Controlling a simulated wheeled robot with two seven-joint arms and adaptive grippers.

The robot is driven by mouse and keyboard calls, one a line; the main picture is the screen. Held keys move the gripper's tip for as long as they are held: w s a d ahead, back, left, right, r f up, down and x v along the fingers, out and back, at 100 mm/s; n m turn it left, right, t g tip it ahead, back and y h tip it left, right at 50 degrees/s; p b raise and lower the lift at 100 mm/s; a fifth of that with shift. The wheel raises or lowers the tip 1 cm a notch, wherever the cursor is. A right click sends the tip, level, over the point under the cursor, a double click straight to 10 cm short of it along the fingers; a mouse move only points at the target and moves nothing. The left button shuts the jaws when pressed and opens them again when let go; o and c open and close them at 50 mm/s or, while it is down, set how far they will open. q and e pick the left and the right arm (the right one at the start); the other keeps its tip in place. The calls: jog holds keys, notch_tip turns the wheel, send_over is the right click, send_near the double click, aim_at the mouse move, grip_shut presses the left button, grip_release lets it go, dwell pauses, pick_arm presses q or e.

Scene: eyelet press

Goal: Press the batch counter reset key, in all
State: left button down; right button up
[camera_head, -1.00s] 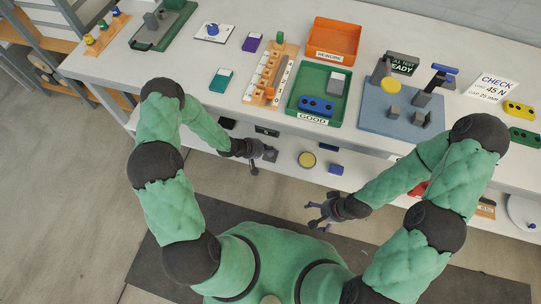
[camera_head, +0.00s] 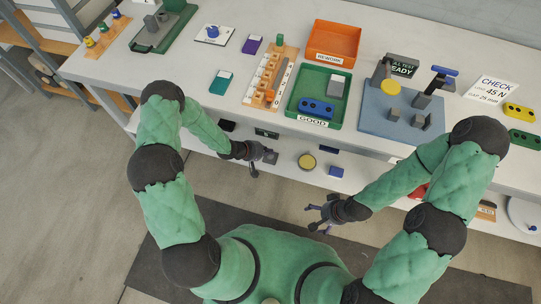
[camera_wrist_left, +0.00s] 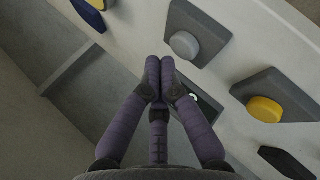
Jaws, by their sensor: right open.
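A small counter display (camera_head: 266,133) is on the bench's front face. Beside and below it is a dark block (camera_head: 270,157), close to my left gripper (camera_head: 252,166). In the left wrist view a round grey button stands on a dark block (camera_wrist_left: 185,45) and a round yellow button (camera_wrist_left: 264,110) on another. My left gripper (camera_wrist_left: 160,65) shows there with its fingers together, empty. They partly hide a small display (camera_wrist_left: 191,98); I see no contact with a button. No readable label marks the reset key. My right gripper (camera_head: 324,217) is open and empty before the bench.
A green tray (camera_head: 291,112) holds a blue part and a grey block. An orange rework bin (camera_head: 333,40) stands behind it. A blue fixture plate (camera_head: 376,122) is to the right. A yellow disc (camera_head: 307,161) and a blue piece (camera_head: 336,171) show below the bench top.

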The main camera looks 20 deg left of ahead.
pick_arm(q)
jog(key=shift+f, duration=0.1)
dwell(0.4)
jog(key=shift+f, duration=0.3)
jog(key=shift+f+b, duration=0.5)
jog(key=shift+b, duration=0.05)
dwell(0.7)
jog(key=shift+r, duration=0.1)
jog(key=shift+r+p, duration=0.85)
jog(key=shift+r+p, duration=2.15)
jog(key=shift+r, duration=0.4)
jog(key=shift+f, duration=0.1)
